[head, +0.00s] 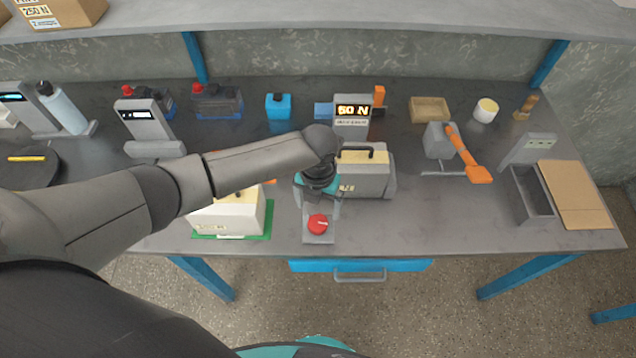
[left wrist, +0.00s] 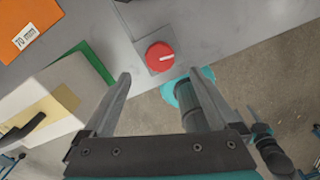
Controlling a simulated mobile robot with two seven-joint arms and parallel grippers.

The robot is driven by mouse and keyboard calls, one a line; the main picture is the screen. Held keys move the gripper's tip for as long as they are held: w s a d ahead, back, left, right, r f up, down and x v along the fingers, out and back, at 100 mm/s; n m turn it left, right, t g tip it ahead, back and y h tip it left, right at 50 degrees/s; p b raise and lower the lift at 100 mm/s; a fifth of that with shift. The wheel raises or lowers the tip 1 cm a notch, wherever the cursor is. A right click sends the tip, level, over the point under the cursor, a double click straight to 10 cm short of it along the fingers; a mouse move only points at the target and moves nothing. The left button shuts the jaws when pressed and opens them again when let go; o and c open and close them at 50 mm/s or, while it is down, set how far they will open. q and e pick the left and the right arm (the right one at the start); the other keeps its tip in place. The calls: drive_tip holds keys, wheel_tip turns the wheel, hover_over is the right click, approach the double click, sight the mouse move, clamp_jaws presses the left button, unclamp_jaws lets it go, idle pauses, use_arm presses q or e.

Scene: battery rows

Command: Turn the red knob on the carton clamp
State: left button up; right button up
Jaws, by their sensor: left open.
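The red knob (head: 318,223) is round with a white pointer mark and sits on a small grey plate (head: 318,239) near the table's front edge. In the left wrist view the knob (left wrist: 157,52) shows unobstructed, its white mark pointing right and slightly up. My left gripper (head: 320,206) is open and empty over the plate. In the left wrist view the knob appears beyond and between the two fingertips (left wrist: 161,76), with no visible contact. A grey unit with a handle (head: 372,183) stands just behind. A display reading 50 N (head: 352,110) stands further back. My right gripper is not visible.
A pale carton (head: 228,216) on a green mat (head: 262,232) stands left of the knob, close to my arm. An orange tool (head: 467,155), a grey open box (head: 533,193) and a cardboard sheet (head: 575,195) are at right. The tabletop right of the knob is clear.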

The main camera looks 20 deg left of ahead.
use_arm(q)
wheel_tip(320, 180, up, 8)
drive_tip(key=shift+p, duration=0.3)
drive_tip(key=shift+f, duration=0.1)
idle(0.7)
